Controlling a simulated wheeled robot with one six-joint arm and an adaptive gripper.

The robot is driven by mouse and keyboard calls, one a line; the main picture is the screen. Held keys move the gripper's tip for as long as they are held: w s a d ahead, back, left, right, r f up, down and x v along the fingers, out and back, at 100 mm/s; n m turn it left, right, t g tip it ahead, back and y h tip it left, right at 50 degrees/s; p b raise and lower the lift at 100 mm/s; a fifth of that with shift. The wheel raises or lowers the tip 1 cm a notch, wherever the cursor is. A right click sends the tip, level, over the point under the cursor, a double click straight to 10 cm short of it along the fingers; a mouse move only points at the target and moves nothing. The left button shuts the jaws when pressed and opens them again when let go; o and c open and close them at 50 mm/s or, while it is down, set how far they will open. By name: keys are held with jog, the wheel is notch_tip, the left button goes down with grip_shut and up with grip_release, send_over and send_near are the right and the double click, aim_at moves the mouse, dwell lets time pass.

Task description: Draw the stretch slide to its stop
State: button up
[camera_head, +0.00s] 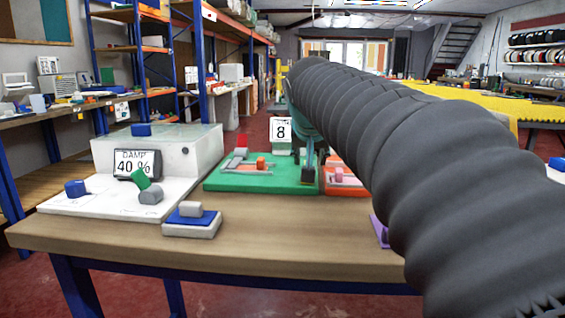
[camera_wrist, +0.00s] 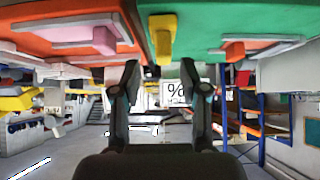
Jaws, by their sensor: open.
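A green board (camera_head: 225,184) lies on the wooden table. It carries a grey track with an orange knob (camera_head: 261,162), which also shows in the wrist view (camera_wrist: 235,50). Right of it is an orange board (camera_head: 345,189) with a pink block (camera_head: 339,174), partly hidden by my arm. I cannot tell which of these is the stretch slide. My gripper (camera_wrist: 160,85) is open and empty in the inverted wrist view. A yellow piece (camera_wrist: 163,38) shows at the seam of the boards, in line with the gap between my fingers. In the head view my arm hides most of the gripper.
A grey-and-blue block (camera_head: 191,220) sits near the table's front edge. A number 8 sign (camera_head: 281,131) stands behind the green board. The front wooden strip is mostly bare.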

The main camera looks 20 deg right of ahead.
jog(key=v, duration=0.8)
